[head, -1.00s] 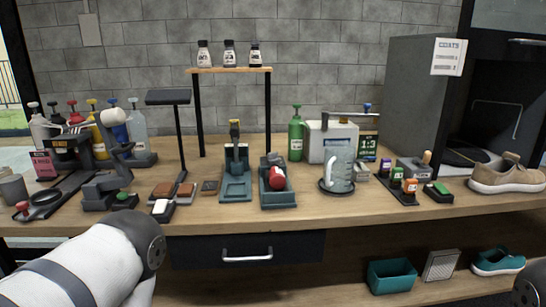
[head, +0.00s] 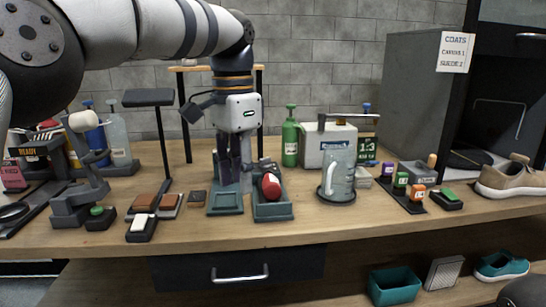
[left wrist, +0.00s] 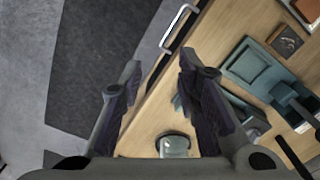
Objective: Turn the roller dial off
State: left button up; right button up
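A red, rounded roller-like part (head: 270,185) sits in the right-hand teal tray (head: 272,211) on the counter. I cannot make out a dial mark or its setting. A second teal tray (head: 225,203) stands just left of it. My left gripper (head: 234,180) points down over the left tray, just left of the red part, with no clear contact. In the left wrist view its fingers (left wrist: 160,78) are spread apart with nothing between them; the right-hand finger hides part of the teal trays (left wrist: 256,66).
A glass pitcher (head: 338,175) stands right of the trays, with a green bottle (head: 290,138) behind. A black post with a flat head (head: 149,97) stands at left. A shelf (head: 190,68) is behind my left arm. A drawer handle (head: 240,273) is below the counter.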

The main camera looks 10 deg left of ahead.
aim_at(264, 163)
jog(key=i, duration=1.1)
